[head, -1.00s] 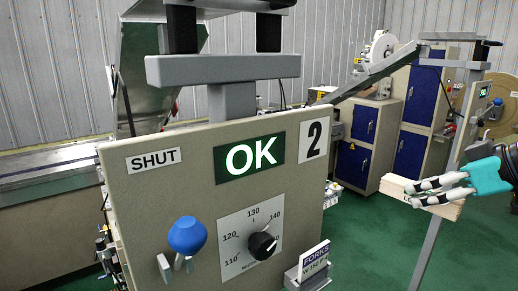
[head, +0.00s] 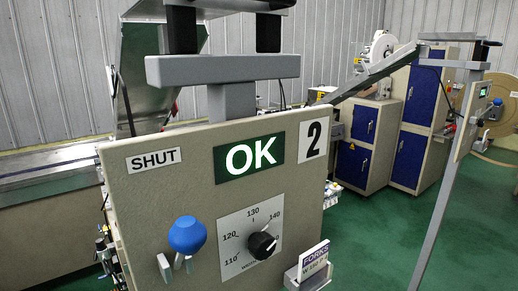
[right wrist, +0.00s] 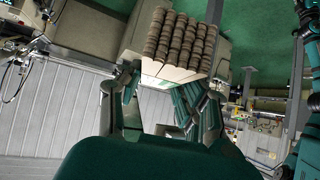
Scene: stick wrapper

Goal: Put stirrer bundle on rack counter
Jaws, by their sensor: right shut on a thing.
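The stirrer bundle (right wrist: 168,73) is a block of pale wooden sticks with brown rounded ends in rows. In the right wrist view it lies between the fingers of my right gripper (right wrist: 165,90), which is shut on it. The bundle sticks out past the fingertips. Neither this gripper nor the bundle shows in the head view now. My left gripper is in neither view. I cannot pick out a rack counter with certainty in these frames.
A machine panel (head: 120,210) reading OK and SHUT, with a dial (head: 262,245) and a blue knob (head: 187,235), fills the near middle. A slanted grey post (head: 440,205) stands at right. Blue-doored cabinets (head: 414,120) stand behind. Green floor is open at right.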

